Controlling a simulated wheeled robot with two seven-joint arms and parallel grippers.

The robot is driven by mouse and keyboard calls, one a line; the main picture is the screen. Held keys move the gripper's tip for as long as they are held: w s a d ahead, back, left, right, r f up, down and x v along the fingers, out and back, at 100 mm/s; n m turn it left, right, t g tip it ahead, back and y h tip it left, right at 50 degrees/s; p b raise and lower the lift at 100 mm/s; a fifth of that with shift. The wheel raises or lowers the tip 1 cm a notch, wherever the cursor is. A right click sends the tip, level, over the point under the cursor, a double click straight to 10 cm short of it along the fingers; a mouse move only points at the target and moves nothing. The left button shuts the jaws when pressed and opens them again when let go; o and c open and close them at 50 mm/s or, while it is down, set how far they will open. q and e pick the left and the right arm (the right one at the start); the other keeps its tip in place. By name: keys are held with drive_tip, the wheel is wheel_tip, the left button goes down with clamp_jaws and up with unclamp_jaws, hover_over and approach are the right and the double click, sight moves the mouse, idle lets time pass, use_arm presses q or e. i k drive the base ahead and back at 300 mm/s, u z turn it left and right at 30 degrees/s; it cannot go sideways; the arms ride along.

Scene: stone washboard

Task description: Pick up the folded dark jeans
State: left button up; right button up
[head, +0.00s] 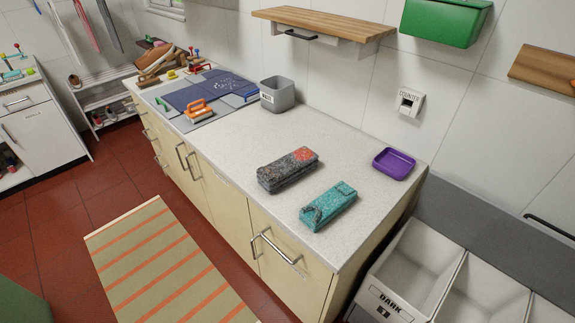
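A dark grey, speckled folded bundle (285,172) with a red patch at one corner lies on the pale countertop, near the middle of the head view. It may be the folded dark jeans, but I cannot tell for sure. A teal patterned folded bundle (328,206) lies just to its right and nearer the counter's front edge, apart from it. A flat dark blue piece (208,91) with pale marks lies at the far left end of the counter. Neither of my grippers is in view.
An orange-handled brush (198,109) and a grey bin (277,95) stand farther back on the counter (235,150). A purple tray (394,163) lies at the right. Pale bins, one labelled DARK (388,304), stand below right. A striped mat (165,262) covers the red floor.

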sight(272, 177)
drive_tip(key=u, duration=3.25)
drive_tip(key=k, duration=0.75)
drive_tip(key=z, duration=2)
